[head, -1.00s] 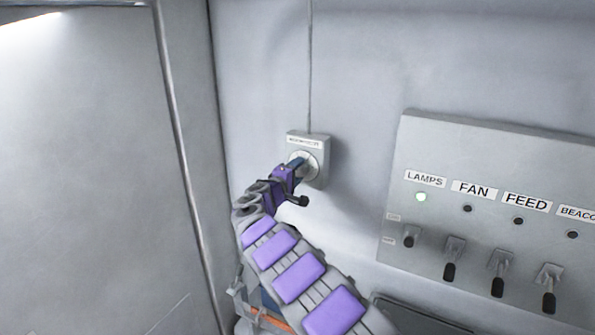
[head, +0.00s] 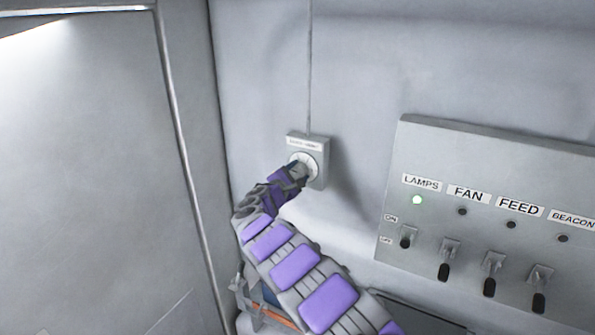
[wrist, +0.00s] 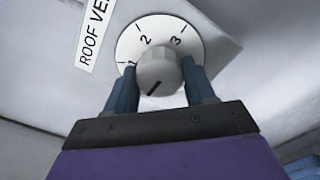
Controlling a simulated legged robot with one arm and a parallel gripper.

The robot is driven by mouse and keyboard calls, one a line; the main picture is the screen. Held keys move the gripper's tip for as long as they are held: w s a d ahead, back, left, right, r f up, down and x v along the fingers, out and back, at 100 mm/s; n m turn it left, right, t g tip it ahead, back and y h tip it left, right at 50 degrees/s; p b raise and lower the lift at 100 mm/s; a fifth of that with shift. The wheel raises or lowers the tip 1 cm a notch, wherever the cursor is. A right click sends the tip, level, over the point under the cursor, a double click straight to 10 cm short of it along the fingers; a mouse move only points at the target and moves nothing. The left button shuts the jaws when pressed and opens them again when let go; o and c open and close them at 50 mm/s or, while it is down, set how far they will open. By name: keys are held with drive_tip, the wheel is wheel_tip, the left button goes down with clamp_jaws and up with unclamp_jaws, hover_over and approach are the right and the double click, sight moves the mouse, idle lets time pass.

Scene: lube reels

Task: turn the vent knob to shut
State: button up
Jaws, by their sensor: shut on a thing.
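The vent knob (wrist: 158,72) is a round grey knob on a white dial (wrist: 190,42) with the numerals 1, 2 and 3. Its dark mark points to the lower left in the wrist view, below the 1. The dial there is hidden behind my gripper. My gripper (wrist: 161,84) has one blue finger on each side of the knob and is shut on it. In the head view, my gripper (head: 297,172) reaches the knob on a small grey box (head: 321,174) on the wall.
A switch panel (head: 475,155) stands to the right, with LAMPS, FAN, FEED and BEACON labels over a row of levers. A cable (head: 310,70) runs up from the box. A wall edge (head: 180,140) is at left.

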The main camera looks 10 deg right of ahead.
drive_tip(key=shift+a+f+n, duration=0.1)
drive_tip(key=shift+f+n, duration=0.15)
drive_tip(key=shift+n, duration=0.15)
drive_tip(key=o, duration=0.7)
drive_tip(key=shift+c, duration=0.2)
drive_tip(key=o, duration=0.3)
drive_tip(key=shift+w+a+f, duration=0.15)
drive_tip(key=shift+w+f, duration=0.05)
drive_tip(key=shift+w, duration=0.1)
drive_tip(key=shift+o, duration=0.3)
drive_tip(key=shift+s+r, duration=0.25)
drive_tip(key=v, duration=1.7)
drive_tip(key=shift+a, duration=0.25)
drive_tip(key=shift+s, duration=0.1)
